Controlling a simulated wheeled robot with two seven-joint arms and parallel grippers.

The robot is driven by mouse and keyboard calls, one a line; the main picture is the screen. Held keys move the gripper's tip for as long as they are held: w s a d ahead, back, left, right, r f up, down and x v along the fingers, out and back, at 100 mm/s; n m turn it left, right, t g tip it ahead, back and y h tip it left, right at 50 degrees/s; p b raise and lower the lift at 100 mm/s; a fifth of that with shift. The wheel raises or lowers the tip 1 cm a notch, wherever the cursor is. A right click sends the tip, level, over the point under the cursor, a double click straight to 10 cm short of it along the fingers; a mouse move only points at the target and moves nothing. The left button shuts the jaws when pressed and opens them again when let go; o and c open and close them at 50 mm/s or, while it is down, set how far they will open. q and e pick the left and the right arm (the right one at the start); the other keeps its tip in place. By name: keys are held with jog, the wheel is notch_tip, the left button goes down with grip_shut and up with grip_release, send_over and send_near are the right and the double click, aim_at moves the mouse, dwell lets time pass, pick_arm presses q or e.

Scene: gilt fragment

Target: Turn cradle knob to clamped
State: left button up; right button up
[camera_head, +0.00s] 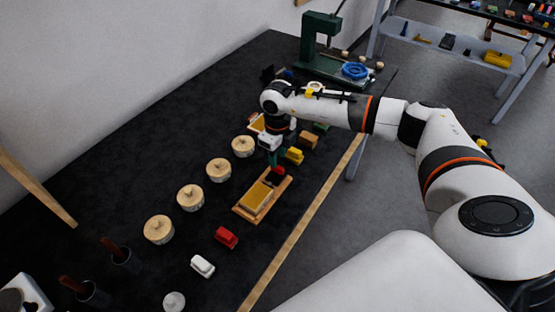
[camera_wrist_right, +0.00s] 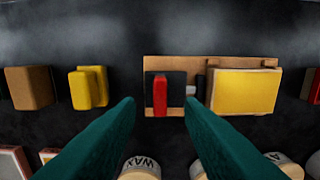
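The cradle is a wooden tray (camera_head: 240,209) near the table's front edge; it also shows in the right wrist view (camera_wrist_right: 215,62). A yellow panel (camera_head: 257,196) lies in it, seen also in the wrist view (camera_wrist_right: 245,91). At its other end is a red knob (camera_wrist_right: 160,95) on a dark plate, standing lengthwise up and down in the wrist view. My right gripper (camera_head: 272,158) points down over the knob end. Its green fingers (camera_wrist_right: 161,104) are apart, with the knob showing between and beyond their tips; nothing is gripped. My left gripper is not in view.
Yellow (camera_head: 294,156) and brown (camera_head: 309,140) blocks stand close beyond the cradle. A red block (camera_head: 226,237) and a white block (camera_head: 202,266) lie nearer. Several wood-lidded jars (camera_head: 191,197) line the left side. A green press (camera_head: 320,50) stands at the back.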

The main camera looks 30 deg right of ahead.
aim_at(278, 166)
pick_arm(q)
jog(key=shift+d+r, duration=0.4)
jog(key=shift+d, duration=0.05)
pick_arm(e)
jog(key=shift+f, duration=2)
grip_shut()
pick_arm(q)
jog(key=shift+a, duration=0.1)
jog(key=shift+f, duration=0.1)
